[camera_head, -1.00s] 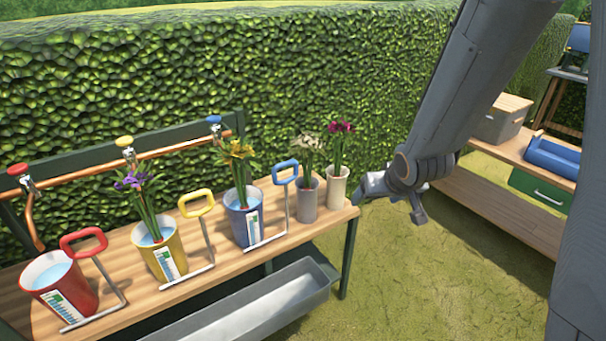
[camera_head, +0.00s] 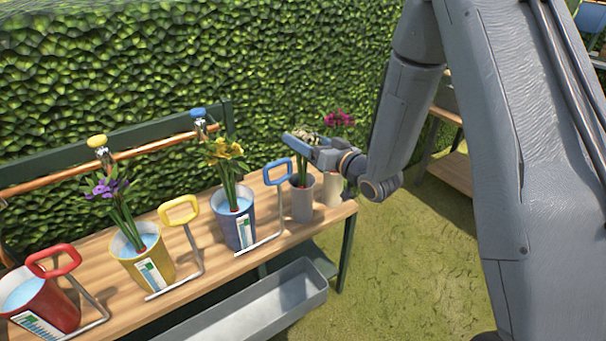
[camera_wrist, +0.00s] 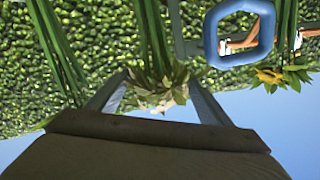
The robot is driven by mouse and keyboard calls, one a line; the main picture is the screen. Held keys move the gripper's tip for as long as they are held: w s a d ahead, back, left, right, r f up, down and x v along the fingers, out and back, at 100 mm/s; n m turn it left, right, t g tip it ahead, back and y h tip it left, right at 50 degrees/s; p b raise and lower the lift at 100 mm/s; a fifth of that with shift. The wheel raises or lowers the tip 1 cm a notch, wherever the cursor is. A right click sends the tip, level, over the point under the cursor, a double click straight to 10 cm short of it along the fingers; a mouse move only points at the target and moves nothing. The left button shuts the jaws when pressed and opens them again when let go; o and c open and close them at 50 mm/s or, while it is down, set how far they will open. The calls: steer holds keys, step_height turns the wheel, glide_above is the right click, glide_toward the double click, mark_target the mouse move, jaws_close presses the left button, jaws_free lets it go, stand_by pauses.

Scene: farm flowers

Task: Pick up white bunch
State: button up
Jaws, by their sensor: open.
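The white bunch (camera_head: 305,134) stands upright in a grey pot (camera_head: 302,200) near the right end of the wooden bench. My gripper (camera_head: 296,138) is at the bunch's blossom height, pointing left and partly covering the flowers. In the wrist view, which looks upside down, the white bunch (camera_wrist: 158,92) lies between my two open fingers (camera_wrist: 155,92). Its green stems run up the picture between them. I cannot tell whether either finger touches the bunch.
A white pot (camera_head: 332,190) with a magenta bunch (camera_head: 338,119) stands just right of the grey pot. A blue handle (camera_head: 278,172) stands close on the left, beside the blue bucket (camera_head: 236,222) with yellow flowers (camera_head: 222,152). Yellow and red buckets stand farther left.

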steer(key=p+x, duration=0.1)
steer(key=x, duration=0.3)
steer(key=shift+w+a+r+p, duration=0.1)
steer(key=shift+a+r+p, duration=0.05)
steer(key=shift+a+p, duration=0.15)
steer(key=shift+w+a, duration=0.2)
steer(key=shift+w, duration=0.2)
steer(key=c, duration=1.7)
